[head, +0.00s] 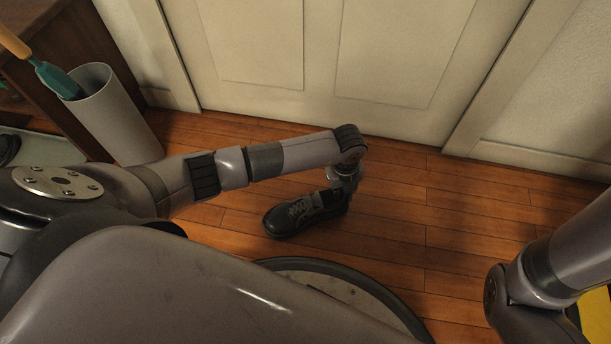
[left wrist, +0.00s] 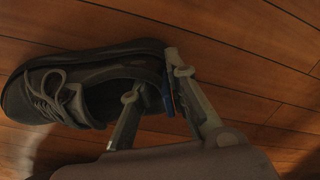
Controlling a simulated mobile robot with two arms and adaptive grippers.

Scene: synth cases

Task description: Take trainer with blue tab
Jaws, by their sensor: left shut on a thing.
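A dark grey trainer (head: 296,213) with grey laces rests on the wooden floor in front of the door, toe to the left. In the left wrist view the trainer (left wrist: 85,75) shows a small blue tab (left wrist: 168,98) at its heel. My left gripper (head: 345,187) is at the heel end. In the left wrist view my left gripper (left wrist: 153,75) has one finger at the shoe's opening and the other outside the heel, shut on the heel with the blue tab between them. My right gripper is out of view; only its arm shows at lower right.
A pale door (head: 400,55) closes off the back. A whitish bin (head: 115,122) holding a teal-and-wood handled thing (head: 52,78) stands at left beside a dark wooden unit. Something yellow (head: 597,318) shows at the lower right edge. The floor right of the trainer is clear.

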